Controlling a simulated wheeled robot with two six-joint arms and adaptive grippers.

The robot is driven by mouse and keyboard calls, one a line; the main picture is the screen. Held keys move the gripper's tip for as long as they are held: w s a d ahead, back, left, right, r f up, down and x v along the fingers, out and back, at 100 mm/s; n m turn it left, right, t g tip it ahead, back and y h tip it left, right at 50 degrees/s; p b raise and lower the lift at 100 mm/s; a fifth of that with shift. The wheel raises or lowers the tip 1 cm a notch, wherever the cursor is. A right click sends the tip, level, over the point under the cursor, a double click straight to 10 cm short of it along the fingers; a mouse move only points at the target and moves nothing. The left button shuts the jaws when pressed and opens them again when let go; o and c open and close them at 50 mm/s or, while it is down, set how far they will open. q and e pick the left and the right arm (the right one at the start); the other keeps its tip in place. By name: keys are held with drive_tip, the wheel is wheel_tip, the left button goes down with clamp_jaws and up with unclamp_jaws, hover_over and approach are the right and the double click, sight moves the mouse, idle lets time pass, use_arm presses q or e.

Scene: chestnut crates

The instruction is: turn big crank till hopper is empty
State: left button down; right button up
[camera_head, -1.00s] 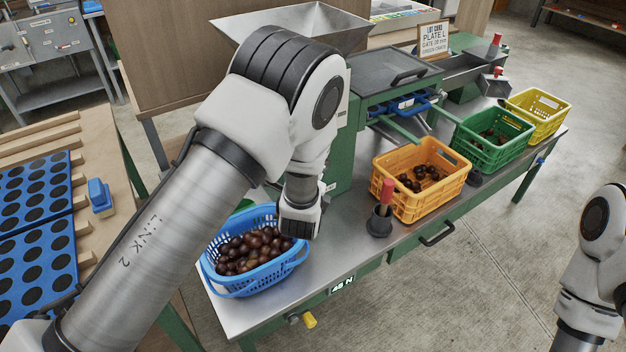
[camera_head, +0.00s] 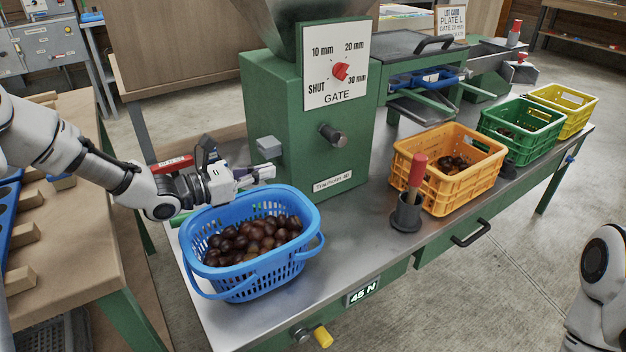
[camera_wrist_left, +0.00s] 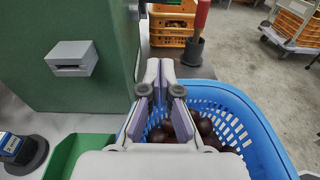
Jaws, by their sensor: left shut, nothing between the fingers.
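The green machine (camera_head: 268,110) carries a gate dial (camera_head: 340,71) with a red knob, its pointer not clearly legible. The grey hopper (camera_head: 300,18) above it is cut off by the top edge, so its inside is hidden. A dark stub (camera_head: 332,136) sticks out of the machine's front. A red handle (camera_head: 417,170) stands upright in a black cup (camera_head: 406,213) on the bench; I cannot tell whether it is the big crank. My left gripper (camera_head: 268,173) is shut and empty, beside the machine behind the blue basket; its fingertips also show in the left wrist view (camera_wrist_left: 160,75). My right gripper is out of view.
The blue basket (camera_head: 243,283) of chestnuts stands at the bench's near left. Orange (camera_head: 450,190), green (camera_head: 520,143) and yellow (camera_head: 567,115) crates line the right side. A grey block (camera_head: 269,147) juts from the machine's left. Smaller red-topped handles (camera_head: 515,33) are farther back.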

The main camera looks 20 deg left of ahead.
use_arm(q)
drive_tip(key=p, duration=0.3)
approach(338, 139)
drive_tip(key=shift+w+d+f, duration=0.35)
drive_tip(key=shift+w+d, duration=0.05)
drive_tip(key=shift+w, duration=0.35)
drive_tip(key=shift+w+d+f, duration=0.35)
drive_tip(key=shift+w+d, duration=0.05)
drive_tip(key=shift+w, duration=0.4)
drive_tip(key=shift+w+d+f, duration=0.4)
drive_tip(key=shift+w, duration=0.35)
drive_tip(key=shift+r, duration=0.1)
